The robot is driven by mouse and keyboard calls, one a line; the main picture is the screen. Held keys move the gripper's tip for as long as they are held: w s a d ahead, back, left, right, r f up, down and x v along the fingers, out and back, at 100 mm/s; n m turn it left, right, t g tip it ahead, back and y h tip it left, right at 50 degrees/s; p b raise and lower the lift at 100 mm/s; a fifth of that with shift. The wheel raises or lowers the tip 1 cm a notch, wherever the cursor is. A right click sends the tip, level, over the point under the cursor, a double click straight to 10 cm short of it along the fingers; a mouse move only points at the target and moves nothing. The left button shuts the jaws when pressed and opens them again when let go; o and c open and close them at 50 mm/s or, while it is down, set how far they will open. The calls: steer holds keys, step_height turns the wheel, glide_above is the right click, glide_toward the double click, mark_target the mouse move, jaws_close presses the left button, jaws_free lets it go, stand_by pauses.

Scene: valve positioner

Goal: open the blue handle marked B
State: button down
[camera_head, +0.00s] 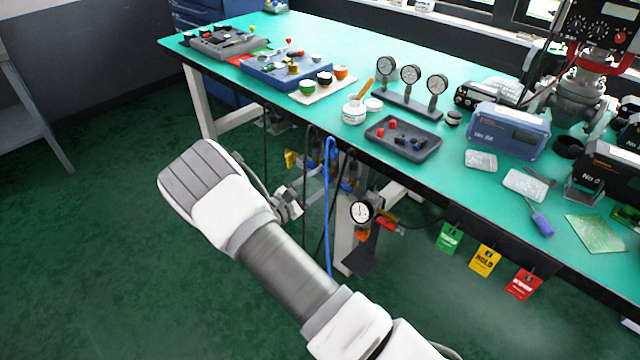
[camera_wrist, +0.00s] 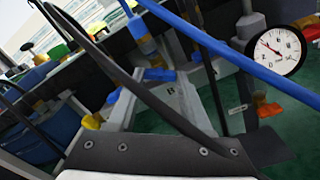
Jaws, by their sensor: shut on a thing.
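In the wrist view, a pale plate marked B (camera_wrist: 172,90) is near the middle, with a blue handle (camera_wrist: 159,74) just above it. Another blue part (camera_wrist: 110,97) is to its left. In the head view, blue handles (camera_head: 347,187) show under the bench edge, among hoses. My gripper (camera_head: 290,203) is below the bench edge, left of those handles in the picture. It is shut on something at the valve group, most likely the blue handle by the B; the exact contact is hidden. How far the handle is turned cannot be told.
A blue hose (camera_head: 329,205) and black hoses cross close in front of the valves. A round gauge (camera_head: 361,212) is to the right; it also shows in the wrist view (camera_wrist: 277,50). Hanging tags (camera_head: 484,260) and the bench (camera_head: 470,215) edge are nearby. The floor at left is clear.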

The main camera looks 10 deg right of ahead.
steer(key=m+b, duration=0.6)
steer(key=m, duration=0.5)
steer(key=shift+m, duration=0.3)
stand_by(0.4)
steer(key=c, duration=0.6)
jaws_free()
steer(key=shift+a, duration=0.1)
steer(key=p+v, duration=0.4)
steer(key=v, duration=1.3)
steer(key=shift+s, duration=0.15)
